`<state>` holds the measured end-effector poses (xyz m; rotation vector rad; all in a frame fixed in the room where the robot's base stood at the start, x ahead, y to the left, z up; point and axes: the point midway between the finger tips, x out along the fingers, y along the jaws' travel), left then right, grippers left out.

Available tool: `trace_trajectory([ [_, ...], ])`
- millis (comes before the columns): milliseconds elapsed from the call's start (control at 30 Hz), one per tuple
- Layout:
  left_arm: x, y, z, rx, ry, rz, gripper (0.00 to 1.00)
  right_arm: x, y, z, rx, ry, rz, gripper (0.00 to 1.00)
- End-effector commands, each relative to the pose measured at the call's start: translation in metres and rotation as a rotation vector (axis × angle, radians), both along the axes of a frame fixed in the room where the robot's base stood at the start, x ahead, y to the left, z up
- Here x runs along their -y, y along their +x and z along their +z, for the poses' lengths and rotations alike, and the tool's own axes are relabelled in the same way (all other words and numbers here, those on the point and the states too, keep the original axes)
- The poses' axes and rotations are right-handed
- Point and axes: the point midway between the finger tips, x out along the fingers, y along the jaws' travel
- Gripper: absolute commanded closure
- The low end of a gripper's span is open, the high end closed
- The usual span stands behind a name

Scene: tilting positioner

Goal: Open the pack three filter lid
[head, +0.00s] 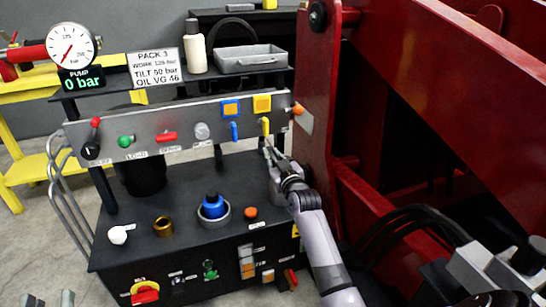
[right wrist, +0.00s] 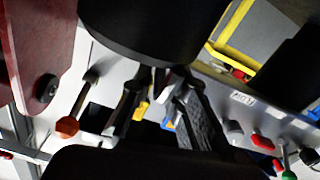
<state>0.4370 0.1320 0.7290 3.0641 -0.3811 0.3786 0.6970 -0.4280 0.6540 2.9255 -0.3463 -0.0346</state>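The unit marked PACK 3 by its sign (head: 155,66) stands on the left of the head view. A grey round housing (head: 274,188) on its deck is partly hidden behind my right gripper (head: 271,150). A blue cap (head: 212,206) sits in a grey ring left of it. I cannot tell which part is the filter lid. My right gripper reaches up past the housing, below the yellow lever (head: 265,127). Its fingers also show in the right wrist view (right wrist: 156,82), beside a large black round body; I cannot tell their tip gap. My left gripper (head: 48,299) shows two separated fingertips.
The valve panel (head: 180,117) with levers and knobs runs behind the right gripper. A brass ring (head: 163,227) and a white knob (head: 117,235) sit on the deck. A grey tray (head: 250,61) stands on the shelf. A large red frame (head: 325,110) closes off the right side.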

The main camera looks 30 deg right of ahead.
Motion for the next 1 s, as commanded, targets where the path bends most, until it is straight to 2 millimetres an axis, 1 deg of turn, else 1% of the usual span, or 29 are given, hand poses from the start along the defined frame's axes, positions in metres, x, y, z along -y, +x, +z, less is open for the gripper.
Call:
trace_trajectory([
  [33, -0.0001, 0.0001, -0.0002, -0.001, 0.000, 0.000, 0.68, 0.0000, -0.0001, -0.0001, 0.000, 0.000, 0.000, 0.90],
  [200, -0.0002, 0.0000, -0.0004, -0.001, 0.000, 0.001, 0.68, -0.0002, -0.0002, -0.0001, 0.000, 0.000, 0.000, 1.00],
  [1000, -0.0001, 0.0005, -0.0010, -0.011, 0.002, 0.001, 0.68, -0.0004, 0.0015, 0.0010, 0.001, 0.012, 0.002, 1.00],
])
